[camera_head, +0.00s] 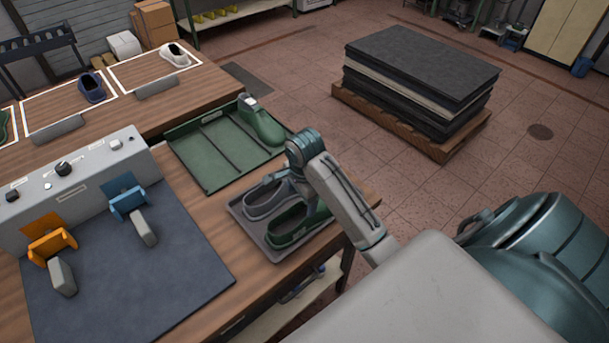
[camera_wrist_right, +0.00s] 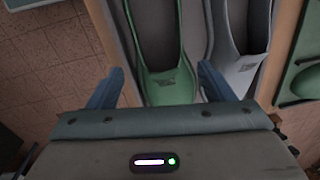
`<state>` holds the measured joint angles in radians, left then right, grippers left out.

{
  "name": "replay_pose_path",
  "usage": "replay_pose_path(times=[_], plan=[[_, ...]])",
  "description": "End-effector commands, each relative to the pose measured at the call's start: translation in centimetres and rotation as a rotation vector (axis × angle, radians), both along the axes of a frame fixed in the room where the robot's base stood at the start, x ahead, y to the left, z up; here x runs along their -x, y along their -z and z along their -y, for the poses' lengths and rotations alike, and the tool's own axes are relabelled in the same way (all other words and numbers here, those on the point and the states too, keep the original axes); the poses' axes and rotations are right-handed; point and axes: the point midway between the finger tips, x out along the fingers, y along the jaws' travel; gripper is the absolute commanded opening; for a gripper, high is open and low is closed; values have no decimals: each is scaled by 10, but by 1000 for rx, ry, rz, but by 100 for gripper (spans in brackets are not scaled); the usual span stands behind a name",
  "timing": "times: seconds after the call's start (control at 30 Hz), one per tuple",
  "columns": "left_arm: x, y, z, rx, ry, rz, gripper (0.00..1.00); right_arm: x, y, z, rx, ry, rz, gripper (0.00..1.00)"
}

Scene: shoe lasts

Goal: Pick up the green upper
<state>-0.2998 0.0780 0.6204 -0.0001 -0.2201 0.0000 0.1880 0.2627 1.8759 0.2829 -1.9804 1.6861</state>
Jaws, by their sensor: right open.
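The green upper (camera_head: 292,232) lies in a grey tray (camera_head: 250,238) at the table's right edge, beside a grey upper (camera_head: 263,203). My right gripper (camera_wrist_right: 160,80) is open. In the right wrist view its blue fingertips stand on either side of the near end of the green upper (camera_wrist_right: 168,90), with nothing gripped. The grey upper (camera_wrist_right: 238,60) shows to its right there. In the head view my right wrist covers part of the tray area and its fingers are mostly hidden. Contact with the upper cannot be told. My left gripper is not in view.
A green tray (camera_head: 205,175) behind holds a green shoe last (camera_head: 262,125). A control box (camera_head: 75,180) with orange and blue holders stands over a dark mat (camera_head: 130,285). More shoes sit in marked areas at the back left. A stacked pallet (camera_head: 420,80) stands on the floor.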

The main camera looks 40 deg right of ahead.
Motion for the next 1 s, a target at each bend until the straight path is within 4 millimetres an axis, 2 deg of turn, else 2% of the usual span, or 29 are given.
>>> replay_pose_path(times=[0.07,0.43,0.57,0.7,1.0], plan=[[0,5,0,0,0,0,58,1,18,0,-1,0,-5,74],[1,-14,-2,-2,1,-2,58,-1,51,-1,-2,-2,-5,74],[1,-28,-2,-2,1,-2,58,-1,69,-1,-1,-2,-5,74],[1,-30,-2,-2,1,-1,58,-3,88,-1,-1,-2,-2,74],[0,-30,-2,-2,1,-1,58,-4,94,-1,0,-3,1,72]])
